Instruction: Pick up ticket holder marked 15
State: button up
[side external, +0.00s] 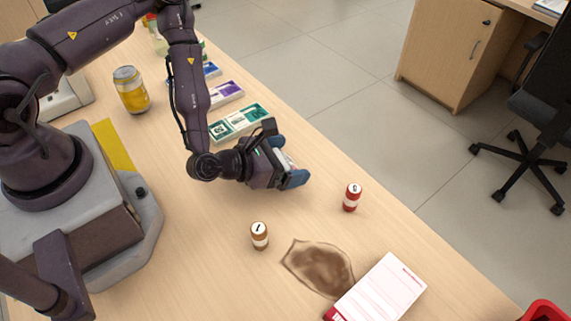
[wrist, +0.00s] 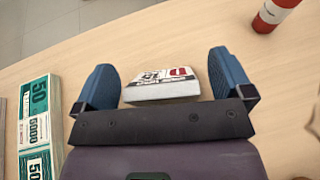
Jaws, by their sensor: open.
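A white block-like ticket holder (wrist: 163,86) with red and black print lies between my fingers in the wrist view. Its marking looks like 15, but the print is small and hard to read. In the side view only a white sliver of it shows, mostly hidden by my gripper (side external: 288,161). My gripper is open, low over the counter, with its blue fingers on either side of the holder. In the wrist view a gap shows between each finger (wrist: 163,72) and the holder.
A red cylinder (side external: 352,197) and a brown cylinder (side external: 260,236) with number labels stand nearby. A brown stain (side external: 320,267) and a white-and-red pad (side external: 381,289) lie toward the front. Banknote bundles (side external: 238,122) and a yellow can (side external: 130,90) are behind. The counter edge is close.

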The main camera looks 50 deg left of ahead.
jog(key=c, duration=1)
